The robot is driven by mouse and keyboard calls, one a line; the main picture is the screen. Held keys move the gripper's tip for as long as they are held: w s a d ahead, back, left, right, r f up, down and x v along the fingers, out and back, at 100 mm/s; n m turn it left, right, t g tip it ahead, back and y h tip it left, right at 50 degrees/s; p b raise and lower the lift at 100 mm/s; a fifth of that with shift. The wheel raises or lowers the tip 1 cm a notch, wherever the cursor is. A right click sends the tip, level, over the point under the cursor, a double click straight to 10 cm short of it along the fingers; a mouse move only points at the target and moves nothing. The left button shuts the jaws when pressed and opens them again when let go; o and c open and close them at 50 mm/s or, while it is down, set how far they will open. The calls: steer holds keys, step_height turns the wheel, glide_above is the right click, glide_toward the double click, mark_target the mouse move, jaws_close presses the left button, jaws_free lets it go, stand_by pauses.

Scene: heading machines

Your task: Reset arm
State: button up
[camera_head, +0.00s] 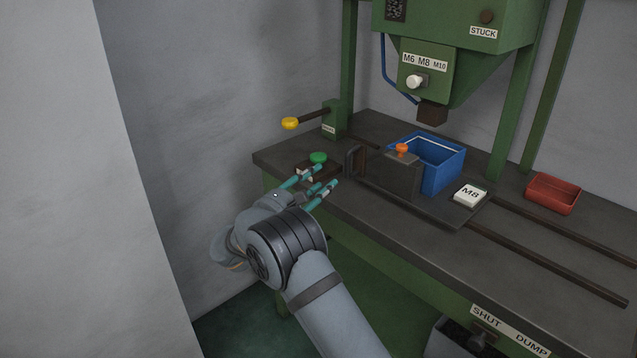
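My gripper (319,187) is at the near left end of the dark bench top (400,227). Its teal fingers are spread apart and point toward a green round button (318,158) on a small dark base. The fingertips appear close to the button's base; I cannot tell whether they touch it. Nothing shows between the fingers. My grey arm reaches up from the bottom of the view and is bent at a dark banded joint.
A yellow-knobbed lever (290,123) stands behind the gripper. A blue bin (452,174), an orange-knobbed gate (401,150), an M8 block (469,193) and a red tray (553,194) are to the right. The green machine head (424,75) hangs above. A SHUT/DUMP handle (484,339) is at the front.

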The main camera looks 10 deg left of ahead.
mark_target(346, 165)
steer(key=x, duration=1.2)
steer(key=shift+d, duration=0.1)
steer(key=shift+s+d+r, duration=0.1)
steer(key=shift+s+d, duration=0.25)
steer(key=shift+d, duration=0.1)
steer(key=shift+a, duration=0.1)
steer(key=shift+w, duration=0.1)
